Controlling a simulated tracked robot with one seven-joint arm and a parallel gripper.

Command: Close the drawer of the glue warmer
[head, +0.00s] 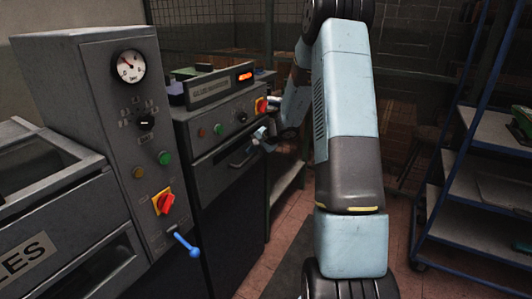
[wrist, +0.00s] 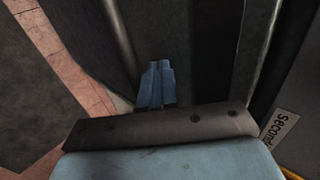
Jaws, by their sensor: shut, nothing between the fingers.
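The glue warmer (head: 203,128) is the dark grey cabinet in the middle of the head view, with a lit orange display on top. Its drawer (head: 213,173) has a grey front with a bar handle (head: 242,158), below the control panel. A dark gap shows above the drawer front; how far it stands out is hard to tell. My gripper (head: 263,143) is at the right end of the drawer front, close to the handle; contact cannot be made out. In the wrist view my gripper (wrist: 157,68) has its fingers together and empty, against dark grey surfaces.
A grey press cabinet with a gauge (head: 130,66), a red-yellow switch (head: 164,201) and a blue-knobbed lever (head: 187,244) stands at the left. A blue shelf trolley (head: 466,205) stands at the right. A "seconds" label (wrist: 281,128) shows in the wrist view.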

